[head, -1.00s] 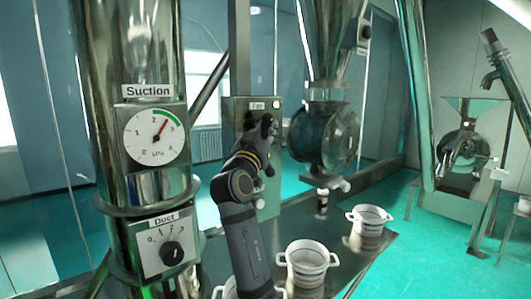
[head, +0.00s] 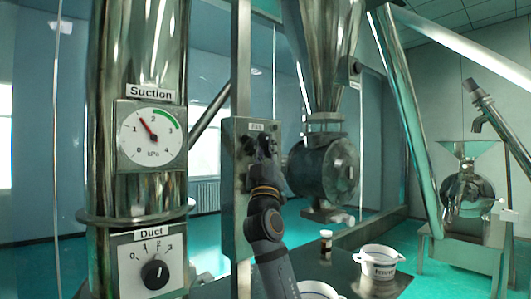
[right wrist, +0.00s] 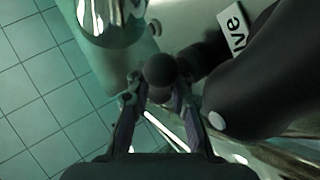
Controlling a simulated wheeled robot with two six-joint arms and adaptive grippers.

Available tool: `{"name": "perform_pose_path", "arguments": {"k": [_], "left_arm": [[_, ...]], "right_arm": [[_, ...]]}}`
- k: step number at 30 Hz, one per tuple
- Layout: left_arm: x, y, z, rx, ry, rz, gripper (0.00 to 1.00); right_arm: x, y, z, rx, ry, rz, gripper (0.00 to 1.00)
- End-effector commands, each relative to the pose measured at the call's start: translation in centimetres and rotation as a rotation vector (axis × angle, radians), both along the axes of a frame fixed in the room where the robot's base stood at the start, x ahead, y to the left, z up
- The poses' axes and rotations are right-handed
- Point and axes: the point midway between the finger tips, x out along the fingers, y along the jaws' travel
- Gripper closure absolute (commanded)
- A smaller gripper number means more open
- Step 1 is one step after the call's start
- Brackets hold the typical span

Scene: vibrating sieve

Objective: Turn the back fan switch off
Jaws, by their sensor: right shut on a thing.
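My right gripper (head: 262,143) is in front of the panel, just below the label, and hides the switch there in the head view. In the right wrist view, my right gripper (right wrist: 160,92) is shut on a dark round knob (right wrist: 160,70), held between the fingertips. The switch's exact position cannot be told. No lit lamp shows on the panel. My left gripper is not in view.
The duct column with the Suction gauge (head: 152,137) and Duct dial (head: 154,273) stands left. A metal valve housing (head: 325,165) hangs close right of my gripper. A white bucket (head: 379,262) and a small bottle (head: 326,243) stand on the dark table.

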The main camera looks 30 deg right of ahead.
Motion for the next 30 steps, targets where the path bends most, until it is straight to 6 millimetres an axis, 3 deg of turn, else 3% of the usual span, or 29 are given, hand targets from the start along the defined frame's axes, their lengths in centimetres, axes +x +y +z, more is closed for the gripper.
{"name": "perform_pose_path", "arguments": {"k": [12,13,15,25,30], "left_arm": [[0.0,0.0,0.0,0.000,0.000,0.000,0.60],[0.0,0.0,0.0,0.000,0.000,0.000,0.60],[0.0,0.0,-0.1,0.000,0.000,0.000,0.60],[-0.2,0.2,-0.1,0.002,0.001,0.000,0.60],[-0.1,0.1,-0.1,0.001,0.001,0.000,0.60]], "right_arm": [[0.0,-0.1,0.1,-0.007,-0.001,-0.002,1.00],[0.0,-0.1,0.1,-0.007,-0.001,-0.002,0.78],[0.0,-0.1,0.1,-0.007,-0.001,-0.002,0.69],[-0.1,0.1,-0.2,-0.007,0.000,0.000,0.69],[-1.6,1.1,-2.5,-0.006,0.002,0.000,0.69]]}}
